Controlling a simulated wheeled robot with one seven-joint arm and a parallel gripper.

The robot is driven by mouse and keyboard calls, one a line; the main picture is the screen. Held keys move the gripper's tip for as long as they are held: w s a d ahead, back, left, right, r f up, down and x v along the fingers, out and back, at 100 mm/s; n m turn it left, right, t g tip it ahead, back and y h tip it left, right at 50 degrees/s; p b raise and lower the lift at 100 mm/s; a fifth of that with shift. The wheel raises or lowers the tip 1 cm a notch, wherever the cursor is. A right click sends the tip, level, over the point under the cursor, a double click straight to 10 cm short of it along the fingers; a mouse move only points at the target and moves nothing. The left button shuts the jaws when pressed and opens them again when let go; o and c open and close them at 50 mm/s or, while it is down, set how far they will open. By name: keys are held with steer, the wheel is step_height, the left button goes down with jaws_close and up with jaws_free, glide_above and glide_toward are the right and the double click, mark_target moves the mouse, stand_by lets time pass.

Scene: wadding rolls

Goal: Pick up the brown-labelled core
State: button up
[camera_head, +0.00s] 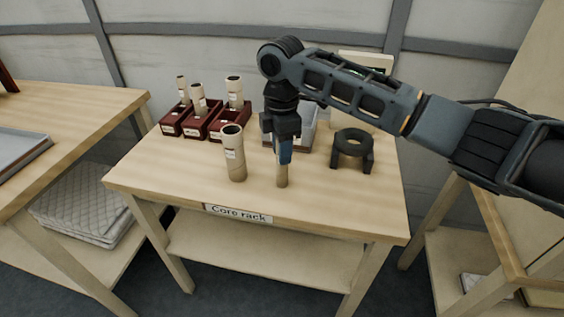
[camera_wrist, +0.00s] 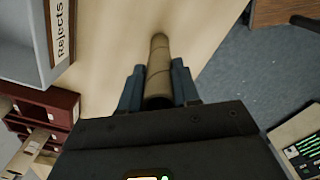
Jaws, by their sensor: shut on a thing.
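My gripper (camera_head: 284,155) points down over the front middle of the table. It is shut on a narrow tan cardboard core (camera_head: 282,177). In the wrist view the core (camera_wrist: 158,70) runs out between the two blue fingers of my gripper (camera_wrist: 158,90). No label shows on the held core, so I cannot tell its label colour. Its lower end is at or close above the tabletop; I cannot tell which. A wider tan core (camera_head: 235,158) with a pale label stands upright to the left of my gripper, apart from it.
Dark red boxes (camera_head: 190,122) at the back left hold upright cores. A grey bin marked Rejects (camera_wrist: 62,45) is partly behind my gripper.

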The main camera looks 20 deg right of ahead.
steer(key=shift+c, duration=0.8)
steer(key=shift+r, duration=0.15)
